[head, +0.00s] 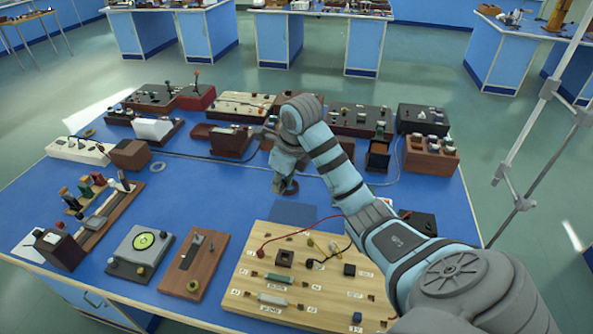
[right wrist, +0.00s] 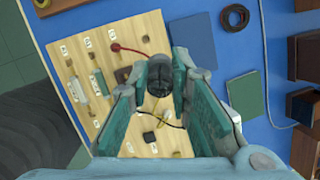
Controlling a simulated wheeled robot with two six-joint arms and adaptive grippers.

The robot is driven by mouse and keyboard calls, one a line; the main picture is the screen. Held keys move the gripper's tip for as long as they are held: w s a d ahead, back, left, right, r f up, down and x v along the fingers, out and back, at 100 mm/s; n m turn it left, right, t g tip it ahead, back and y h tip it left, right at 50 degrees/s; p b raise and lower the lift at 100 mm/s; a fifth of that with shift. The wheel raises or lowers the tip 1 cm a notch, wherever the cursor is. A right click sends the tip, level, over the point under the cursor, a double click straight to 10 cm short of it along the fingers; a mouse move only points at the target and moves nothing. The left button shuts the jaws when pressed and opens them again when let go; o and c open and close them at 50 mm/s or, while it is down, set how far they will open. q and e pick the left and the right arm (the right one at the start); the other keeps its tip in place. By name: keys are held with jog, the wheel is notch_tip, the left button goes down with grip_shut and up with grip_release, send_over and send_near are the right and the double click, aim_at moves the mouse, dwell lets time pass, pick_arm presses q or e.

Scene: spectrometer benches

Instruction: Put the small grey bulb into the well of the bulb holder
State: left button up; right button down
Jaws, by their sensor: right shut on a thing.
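My right gripper (head: 281,178) reaches in from the right over the blue bench, behind the wooden board (head: 243,290). In the right wrist view its fingers (right wrist: 162,78) are shut on a small dark grey rounded thing, the bulb (right wrist: 160,79), held with the board behind it. I cannot make the bulb out in the head view. A dark brown block with an opening, seemingly the bulb holder (head: 284,258), stands on the board; it also shows in the right wrist view (right wrist: 122,75), apart from the bulb. My left gripper is out of view.
The board carries red and black wires, grey components and a dark block (head: 349,269). A blue square (head: 293,212) lies behind it, near a dark ring (right wrist: 234,17). Brown (head: 194,262) and grey (head: 140,251) instrument plates stand left. Several boxes line the back.

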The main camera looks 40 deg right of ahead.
jog(key=s+a+f+m+g, duration=0.1)
jog(key=s+f+m, duration=0.1)
jog(key=f+m, duration=0.3)
jog(key=s+a+f+m+g+b, duration=0.1)
jog(key=f+m, duration=0.4)
jog(key=m, duration=0.8)
jog(key=s+a+f+m+y+b, duration=0.1)
jog(key=s+f+m, duration=0.2)
jog(key=m, duration=0.6)
jog(key=shift+s+a+f+g, duration=0.1)
jog(key=shift+a+f+g, duration=0.1)
jog(key=shift+f, duration=0.5)
jog(key=shift+s+a+f+g, duration=0.1)
jog(key=shift+f+g, duration=0.1)
jog(key=shift+f, duration=0.45)
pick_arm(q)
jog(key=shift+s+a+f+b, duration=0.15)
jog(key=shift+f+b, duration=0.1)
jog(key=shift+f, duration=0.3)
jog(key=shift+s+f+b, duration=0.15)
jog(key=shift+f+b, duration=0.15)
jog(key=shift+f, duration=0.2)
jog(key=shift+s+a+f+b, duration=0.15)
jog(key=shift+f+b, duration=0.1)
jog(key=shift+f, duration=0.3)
pick_arm(e)
jog(key=shift+w+f, duration=0.1)
jog(key=shift+f, duration=0.85)
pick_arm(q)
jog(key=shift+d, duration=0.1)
